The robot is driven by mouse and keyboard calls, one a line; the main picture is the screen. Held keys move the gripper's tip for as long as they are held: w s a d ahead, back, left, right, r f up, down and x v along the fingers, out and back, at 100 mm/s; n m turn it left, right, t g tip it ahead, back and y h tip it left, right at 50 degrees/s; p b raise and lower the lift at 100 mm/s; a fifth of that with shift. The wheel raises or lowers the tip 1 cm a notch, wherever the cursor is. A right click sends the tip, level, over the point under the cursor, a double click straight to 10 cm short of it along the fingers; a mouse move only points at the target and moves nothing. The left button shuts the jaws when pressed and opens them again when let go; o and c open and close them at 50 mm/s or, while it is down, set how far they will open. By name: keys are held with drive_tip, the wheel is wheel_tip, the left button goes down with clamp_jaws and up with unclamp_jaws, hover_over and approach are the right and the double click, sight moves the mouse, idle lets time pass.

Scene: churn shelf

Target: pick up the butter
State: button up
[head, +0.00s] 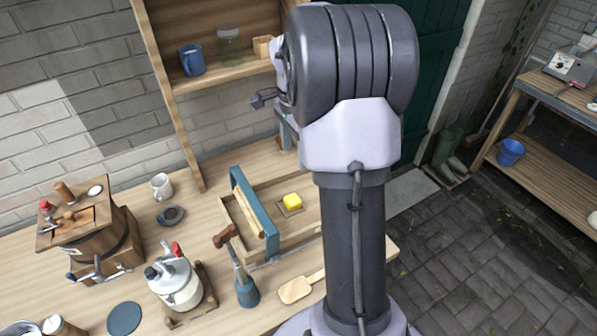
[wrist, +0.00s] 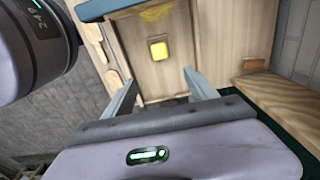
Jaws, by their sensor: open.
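The butter (head: 292,201) is a small yellow block on a brown square inside a shallow wooden tray (head: 228,216) on the bench. The tray has a blue bar across it. My gripper (wrist: 160,78) is open and empty in the wrist view, its two grey fingers spread apart. In the head view my arm hides most of the gripper, which is up near the shelf, apart from the butter.
A wooden shelf with a blue mug (head: 192,60) stands behind the bench. A wooden churn (head: 90,240), a white pot (head: 174,281), a blue-handled tool (head: 245,288) and a wooden paddle (head: 298,287) stand or lie around the tray.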

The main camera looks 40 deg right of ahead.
wheel_tip(320, 180, down, 5)
drive_tip(key=a+b, duration=0.2)
drive_tip(key=b, duration=0.2)
hover_over(292, 199)
drive_tip(key=f, duration=0.6)
drive_tip(key=shift+s+a+f, duration=0.1)
drive_tip(key=shift+s+f, duration=0.2)
drive_tip(key=shift+f, duration=0.05)
drive_tip(key=f, duration=0.1)
drive_tip(key=f+b, duration=0.1)
drive_tip(key=f, duration=0.3)
drive_tip(key=shift+w+d+f+b, duration=0.1)
drive_tip(key=shift+w+d+b, duration=0.1)
drive_tip(key=shift+w+b, duration=0.15)
clamp_jaws()
